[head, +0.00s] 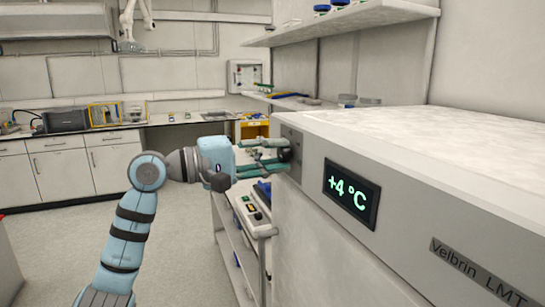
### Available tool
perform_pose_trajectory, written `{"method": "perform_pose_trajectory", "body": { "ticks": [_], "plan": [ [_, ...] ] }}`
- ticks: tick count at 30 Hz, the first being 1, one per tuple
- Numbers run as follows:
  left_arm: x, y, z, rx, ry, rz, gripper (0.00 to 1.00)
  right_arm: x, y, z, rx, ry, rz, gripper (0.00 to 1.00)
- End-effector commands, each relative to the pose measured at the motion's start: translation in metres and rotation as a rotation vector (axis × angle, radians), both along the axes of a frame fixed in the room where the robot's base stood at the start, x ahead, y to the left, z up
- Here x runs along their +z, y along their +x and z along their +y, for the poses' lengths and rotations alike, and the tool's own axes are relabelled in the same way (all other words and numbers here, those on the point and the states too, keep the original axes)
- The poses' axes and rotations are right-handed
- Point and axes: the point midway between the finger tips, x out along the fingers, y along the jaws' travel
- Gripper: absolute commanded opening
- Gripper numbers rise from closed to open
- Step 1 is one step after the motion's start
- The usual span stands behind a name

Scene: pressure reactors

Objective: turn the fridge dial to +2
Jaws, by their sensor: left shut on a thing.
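The white fridge (405,255) fills the right side of the head view. Its dark display (351,193) reads +4 °C in green. The dial's markings cannot be made out. My right gripper is not in view.
A shelf cart (246,207) with small devices stands left of the fridge, below my left gripper. A wall shelf (345,20) hangs above the fridge. A bench with white cabinets (62,172) runs along the back wall.

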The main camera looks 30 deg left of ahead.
Motion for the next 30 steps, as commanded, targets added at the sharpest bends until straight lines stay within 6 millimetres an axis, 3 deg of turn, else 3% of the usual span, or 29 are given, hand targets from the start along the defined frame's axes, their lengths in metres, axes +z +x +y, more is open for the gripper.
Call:
{"method": "perform_pose_trajectory", "body": {
  "ticks": [18,19,22,30],
  "plan": [
    [-0.0005,0.0002,0.0001,0.000,0.040,-0.033,0.00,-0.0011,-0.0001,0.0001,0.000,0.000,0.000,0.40],
    [-0.0005,0.0002,0.0001,0.000,0.040,-0.033,0.29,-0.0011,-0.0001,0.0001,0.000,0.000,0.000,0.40],
    [-0.0004,0.0002,0.0000,0.000,0.039,-0.033,0.45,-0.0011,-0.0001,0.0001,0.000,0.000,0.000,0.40],
    [-0.0002,0.0001,0.0000,0.000,0.039,-0.033,0.48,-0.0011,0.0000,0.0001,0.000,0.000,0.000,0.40]
  ]
}}
